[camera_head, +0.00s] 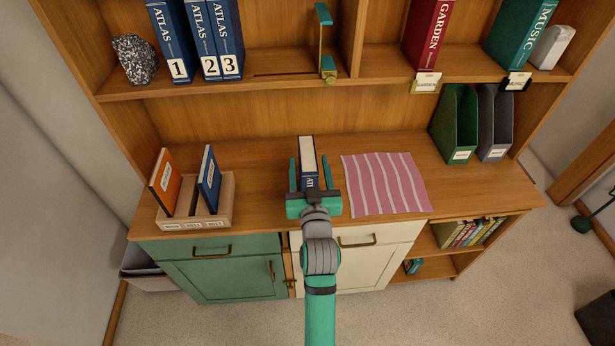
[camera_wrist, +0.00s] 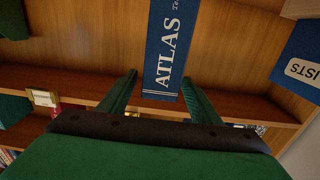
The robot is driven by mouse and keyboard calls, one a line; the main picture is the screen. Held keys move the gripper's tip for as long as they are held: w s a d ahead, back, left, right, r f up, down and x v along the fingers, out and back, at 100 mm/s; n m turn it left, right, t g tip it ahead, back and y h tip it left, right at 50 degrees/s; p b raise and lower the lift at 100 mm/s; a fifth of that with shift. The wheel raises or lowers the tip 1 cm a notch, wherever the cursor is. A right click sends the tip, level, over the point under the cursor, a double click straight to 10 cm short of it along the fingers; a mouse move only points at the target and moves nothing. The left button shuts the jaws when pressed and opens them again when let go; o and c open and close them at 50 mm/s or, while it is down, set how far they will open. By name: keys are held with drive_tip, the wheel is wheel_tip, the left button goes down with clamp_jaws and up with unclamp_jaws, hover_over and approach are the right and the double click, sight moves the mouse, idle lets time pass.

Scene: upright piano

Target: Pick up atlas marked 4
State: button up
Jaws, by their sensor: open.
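A blue atlas (camera_head: 308,158) with pale page edges stands on the wooden counter, in front of my arm. Its blue spine, lettered ATLAS, also shows in the wrist view (camera_wrist: 168,45). No number is visible on it. My gripper (camera_head: 309,170) is open, with one green finger on each side of the atlas. In the wrist view the fingertips (camera_wrist: 160,80) flank the spine's lower end; whether either touches it I cannot tell. Atlases marked 1 (camera_head: 172,40), 2 (camera_head: 203,40) and 3 (camera_head: 228,40) stand on the upper shelf.
A green and brass bookend (camera_head: 326,50) stands right of atlas 3, across a bare gap. On the counter are a wooden holder (camera_head: 215,205) with two books at left, a striped pink cloth (camera_head: 385,185), and green (camera_head: 455,125) and grey (camera_head: 494,125) file boxes at right.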

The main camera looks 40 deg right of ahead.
sight(308, 152)
drive_tip(key=x, duration=0.5)
drive_tip(key=shift+r, duration=0.1)
clamp_jaws()
drive_tip(key=shift+r, duration=0.1)
